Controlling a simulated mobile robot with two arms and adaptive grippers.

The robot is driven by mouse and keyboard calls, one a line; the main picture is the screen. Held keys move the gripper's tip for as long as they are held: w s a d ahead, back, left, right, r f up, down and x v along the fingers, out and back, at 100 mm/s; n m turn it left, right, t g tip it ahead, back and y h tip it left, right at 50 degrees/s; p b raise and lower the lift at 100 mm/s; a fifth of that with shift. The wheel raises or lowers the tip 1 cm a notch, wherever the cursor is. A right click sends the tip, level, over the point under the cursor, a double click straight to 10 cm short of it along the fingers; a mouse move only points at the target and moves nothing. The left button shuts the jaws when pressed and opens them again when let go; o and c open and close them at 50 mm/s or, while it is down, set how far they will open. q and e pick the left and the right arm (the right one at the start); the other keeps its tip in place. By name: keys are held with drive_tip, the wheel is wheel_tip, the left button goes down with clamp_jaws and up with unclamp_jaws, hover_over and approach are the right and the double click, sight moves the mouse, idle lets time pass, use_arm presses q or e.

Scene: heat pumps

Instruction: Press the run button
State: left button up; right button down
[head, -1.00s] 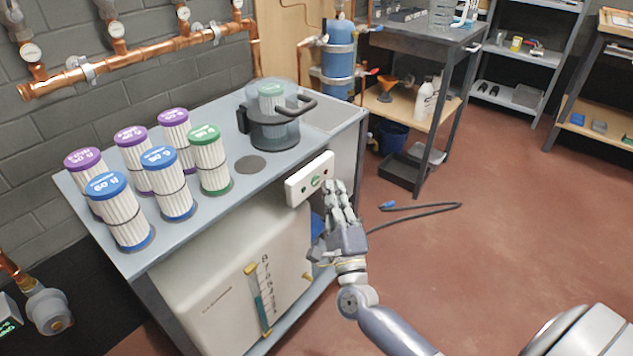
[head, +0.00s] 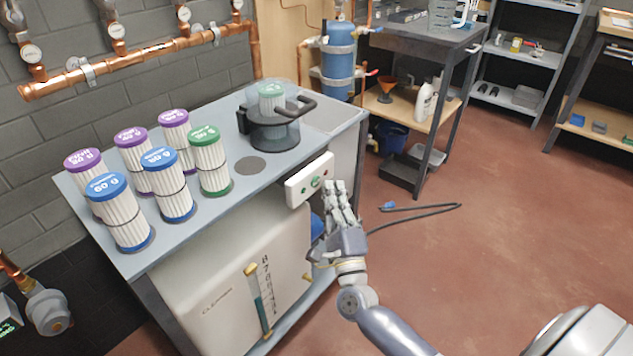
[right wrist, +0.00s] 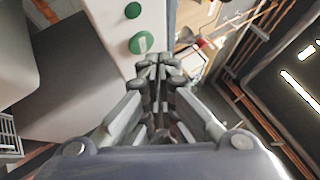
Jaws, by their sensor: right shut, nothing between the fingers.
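A white control box (head: 310,180) is fixed on the front edge of the grey bench. It carries a larger green button (head: 316,182) and a smaller green one beside it. In the right wrist view the larger green button (right wrist: 141,42) and the smaller green button (right wrist: 133,10) show on the white panel (right wrist: 118,40). My right gripper (head: 335,186) is shut and empty, its fingertips just right of the box's right end. In the right wrist view the closed fingertips (right wrist: 160,62) are close to the larger button; contact cannot be made out. My left gripper is out of view.
Several labelled filter cartridges (head: 160,180) stand on the bench (head: 255,190). A clear housing with a black handle (head: 270,120) holds another cartridge. A white tank (head: 235,280) sits below. A dark cable (head: 420,210) lies on the open red floor to the right.

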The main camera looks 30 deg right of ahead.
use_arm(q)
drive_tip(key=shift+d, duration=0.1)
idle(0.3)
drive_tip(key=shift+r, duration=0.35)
use_arm(e)
drive_tip(key=shift+w+a, duration=0.15)
drive_tip(key=shift+w, duration=0.25)
